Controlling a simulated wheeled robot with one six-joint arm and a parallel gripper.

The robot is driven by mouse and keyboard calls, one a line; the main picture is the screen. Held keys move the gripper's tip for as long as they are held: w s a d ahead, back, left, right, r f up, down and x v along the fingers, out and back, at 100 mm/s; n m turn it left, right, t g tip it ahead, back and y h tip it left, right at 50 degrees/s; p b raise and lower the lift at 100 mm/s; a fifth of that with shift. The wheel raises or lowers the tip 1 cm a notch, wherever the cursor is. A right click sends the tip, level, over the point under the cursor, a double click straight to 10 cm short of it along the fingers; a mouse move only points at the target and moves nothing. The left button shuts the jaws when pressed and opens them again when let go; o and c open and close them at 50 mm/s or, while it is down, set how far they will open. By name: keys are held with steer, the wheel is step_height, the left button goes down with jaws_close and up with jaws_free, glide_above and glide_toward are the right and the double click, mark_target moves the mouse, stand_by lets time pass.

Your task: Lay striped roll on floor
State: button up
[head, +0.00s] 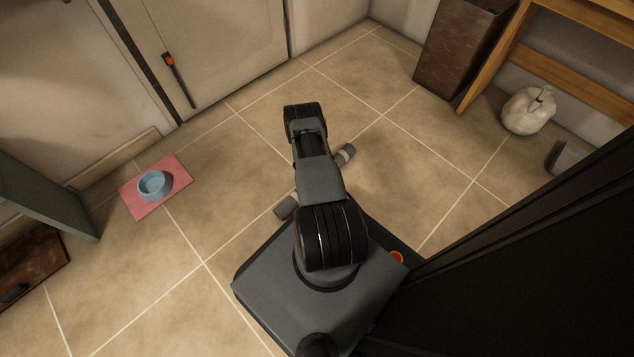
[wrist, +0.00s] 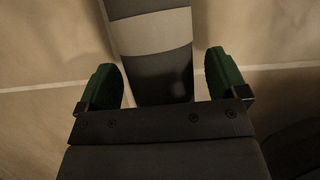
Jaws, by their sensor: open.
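The striped roll shows in the wrist view (wrist: 150,35) as a long grey shape with a pale band, running from the top edge down between my fingers. My gripper (wrist: 165,88) is open, with one green-padded finger on each side of the roll and a visible gap at each side. In the head view the roll (head: 345,153) appears to lie on the tiled floor, its banded end right of my arm and a grey end left of it. My arm hides its middle and my gripper there.
A pink mat (head: 179,188) with a blue bowl (head: 152,185) lies left. A brown bin (head: 455,45), wooden frame (head: 487,68) and whitish sack (head: 528,110) stand right. Tiles (head: 250,130) around the roll are clear.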

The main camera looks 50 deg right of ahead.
steer(key=c, duration=1.2)
steer(key=shift+c, duration=0.2)
steer(key=shift+r, duration=0.1)
